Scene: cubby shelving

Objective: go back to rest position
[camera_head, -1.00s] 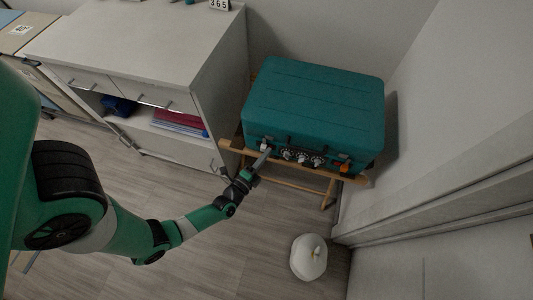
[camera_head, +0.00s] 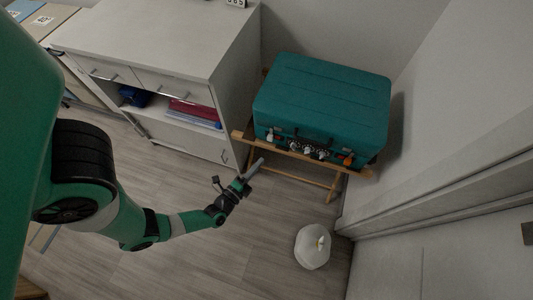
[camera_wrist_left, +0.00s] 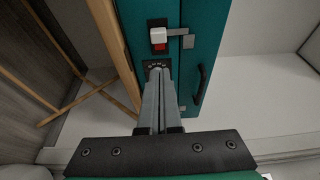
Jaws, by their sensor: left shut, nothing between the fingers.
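My left gripper (camera_head: 254,168) is in front of the wooden stand in the head view, below the front left of the teal suitcase (camera_head: 322,98). Its fingers are shut with nothing between them. In the left wrist view the shut fingers (camera_wrist_left: 161,80) point toward the suitcase's front (camera_wrist_left: 202,35), near a small dial lock (camera_wrist_left: 157,64). The head view shows the fingertips apart from the suitcase. A latch with a white and red part (camera_wrist_left: 159,40) shows beyond the fingertips. My right gripper is in neither view.
The suitcase rests on a wooden folding stand (camera_head: 333,187). A white cabinet (camera_head: 165,40) with drawers and an open shelf stands to its left. A white bin (camera_head: 312,247) is on the floor at the front. Bare floor (camera_head: 215,262) lies around my left forearm.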

